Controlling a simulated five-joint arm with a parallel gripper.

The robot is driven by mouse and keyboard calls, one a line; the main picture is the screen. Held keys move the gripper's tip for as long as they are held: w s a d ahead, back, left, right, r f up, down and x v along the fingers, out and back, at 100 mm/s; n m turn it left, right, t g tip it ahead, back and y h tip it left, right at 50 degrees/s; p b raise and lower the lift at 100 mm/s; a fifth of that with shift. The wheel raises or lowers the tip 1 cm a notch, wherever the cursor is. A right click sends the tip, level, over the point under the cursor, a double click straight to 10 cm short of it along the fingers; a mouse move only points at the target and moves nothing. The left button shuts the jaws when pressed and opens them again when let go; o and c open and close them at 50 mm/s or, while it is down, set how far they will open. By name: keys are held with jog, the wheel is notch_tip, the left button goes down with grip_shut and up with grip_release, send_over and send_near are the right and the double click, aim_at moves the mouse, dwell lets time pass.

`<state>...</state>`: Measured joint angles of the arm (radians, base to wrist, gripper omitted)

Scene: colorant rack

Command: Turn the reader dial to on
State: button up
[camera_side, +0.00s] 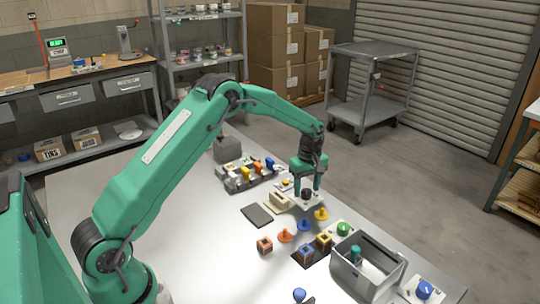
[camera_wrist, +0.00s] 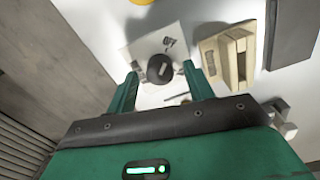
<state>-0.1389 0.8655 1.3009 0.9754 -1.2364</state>
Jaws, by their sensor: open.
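The reader dial (camera_wrist: 158,68) is a round black knob with a short pale mark, on a white square plate (camera_wrist: 150,45) with small dark markings. In the side view the black knob (camera_side: 306,195) shows just under my gripper (camera_side: 306,188). My gripper is open, pointing down, with its two green fingers on either side of the knob. In the wrist view the knob lies between the fingertips of my gripper (camera_wrist: 161,76); I cannot tell whether they touch it. The marking the dial points to is too small to read.
A beige slotted block (camera_side: 281,201) stands close beside the dial plate, with a dark flat pad (camera_side: 257,215) beyond. Yellow (camera_side: 321,214), blue (camera_side: 304,225) and orange (camera_side: 285,236) knobbed pieces stand nearby. A grey metal bin (camera_side: 345,268) and a green knob (camera_side: 344,229) are toward the front right.

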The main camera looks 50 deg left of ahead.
jog(key=shift+f, duration=0.6)
jog(key=c, duration=1)
